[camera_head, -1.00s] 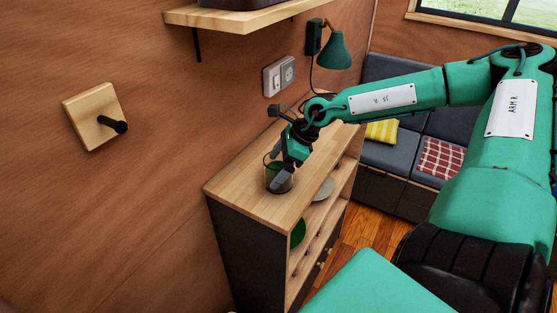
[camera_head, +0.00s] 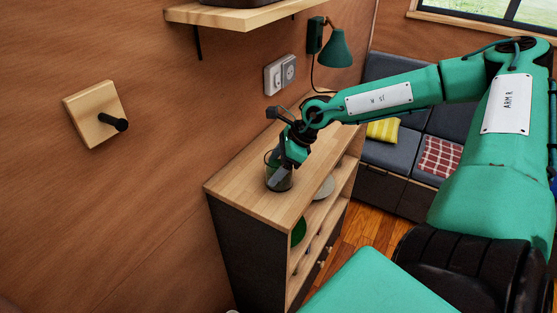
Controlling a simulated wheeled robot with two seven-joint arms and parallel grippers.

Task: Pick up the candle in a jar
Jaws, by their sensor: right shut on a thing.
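The candle in a jar (camera_head: 278,183) is a dark, see-through glass jar on the wooden top of the shelf unit (camera_head: 248,196), near its front left end. My right gripper (camera_head: 279,170) reaches down to it from the upper right and is shut on the jar, with one finger across its near side. The jar is upright, and I cannot tell whether its base is off the wood. The candle inside is hard to make out behind the gripper. My left gripper is not in view.
A wall shelf (camera_head: 240,14) and a green lamp (camera_head: 334,48) are above the unit. A white plate (camera_head: 324,187) and a green item (camera_head: 299,231) are on its lower shelves. A wooden wall hook (camera_head: 95,114) is at the left. A grey sofa (camera_head: 394,155) stands behind.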

